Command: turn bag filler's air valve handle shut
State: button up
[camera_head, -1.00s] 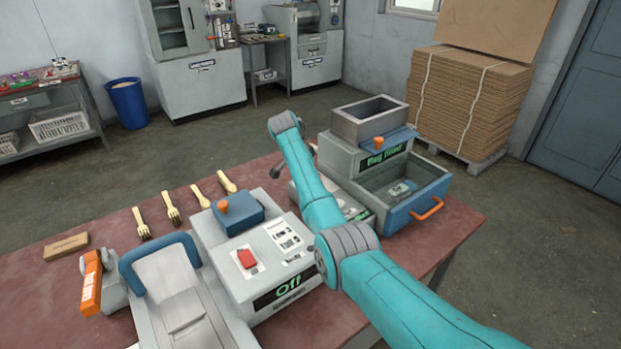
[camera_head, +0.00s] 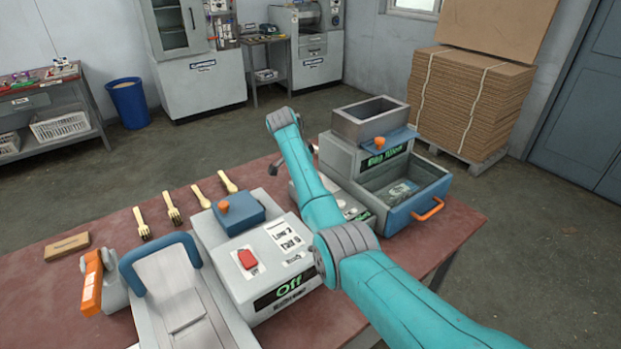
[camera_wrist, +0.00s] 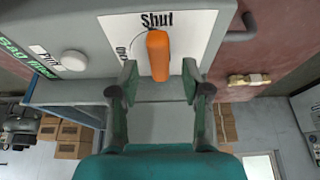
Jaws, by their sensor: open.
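The bag filler (camera_head: 344,158) stands at the far right of the table in the head view, with a grey hopper on top and an open drawer with an orange grip. Its orange air valve handle (camera_wrist: 158,56) shows in the wrist view on a white label, its upper end by the word "Shut". A partly covered word is left of the handle. My gripper (camera_wrist: 158,80) is open, one finger on each side of the handle's lower end; I cannot tell whether either touches it. The valve handle and my gripper are hidden behind my arm in the head view.
A grey press with a red switch (camera_head: 247,259) and an "Off" display stands left of my arm. Wooden forks and spoons (camera_head: 172,207) lie behind it on the red table (camera_head: 100,225). In the wrist view, a round white knob (camera_wrist: 75,61) sits left of the valve.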

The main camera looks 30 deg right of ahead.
jog(key=v, duration=1)
jog(key=shift+r, duration=0.2)
jog(key=shift+s+a, duration=0.1)
jog(key=shift+a, duration=0.05)
